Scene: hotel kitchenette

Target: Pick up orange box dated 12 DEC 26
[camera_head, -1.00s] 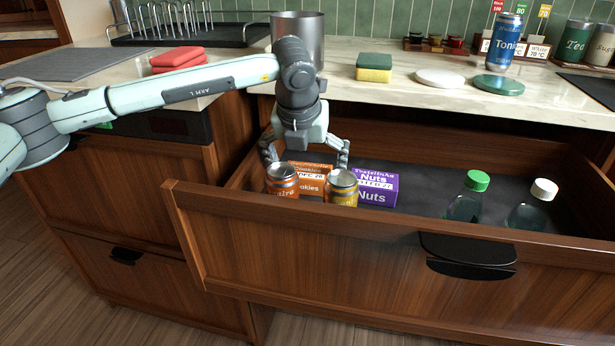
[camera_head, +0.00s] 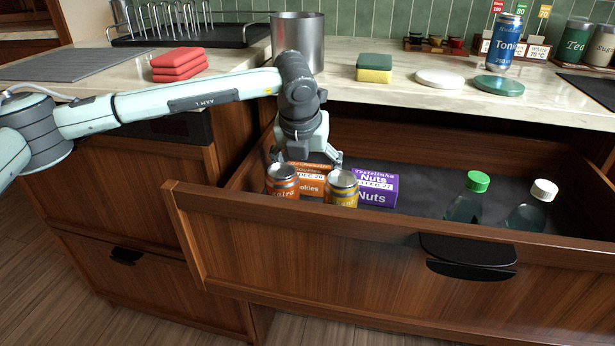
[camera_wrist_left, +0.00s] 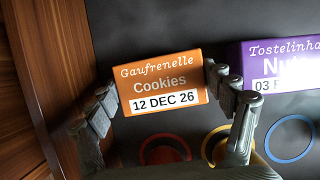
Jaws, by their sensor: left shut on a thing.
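The orange cookie box (camera_head: 310,182) stands in the open drawer, partly hidden behind two cans. In the left wrist view the orange box (camera_wrist_left: 162,83) shows its label "Gaufrenelle Cookies, 12 DEC 26". My left gripper (camera_head: 307,160) reaches down over the box from above and is shut on it, one finger at each side. In the left wrist view the fingers of my left gripper (camera_wrist_left: 160,90) lie against the box's left and right ends. My right gripper is in neither view.
An orange can (camera_head: 282,183) and a yellow can (camera_head: 341,188) stand in front of the box. A purple Nuts box (camera_head: 375,187) is just to its right. A green-capped bottle (camera_head: 466,200) and a white-capped bottle (camera_head: 530,208) stand farther right. The drawer front (camera_head: 330,250) rises before them.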

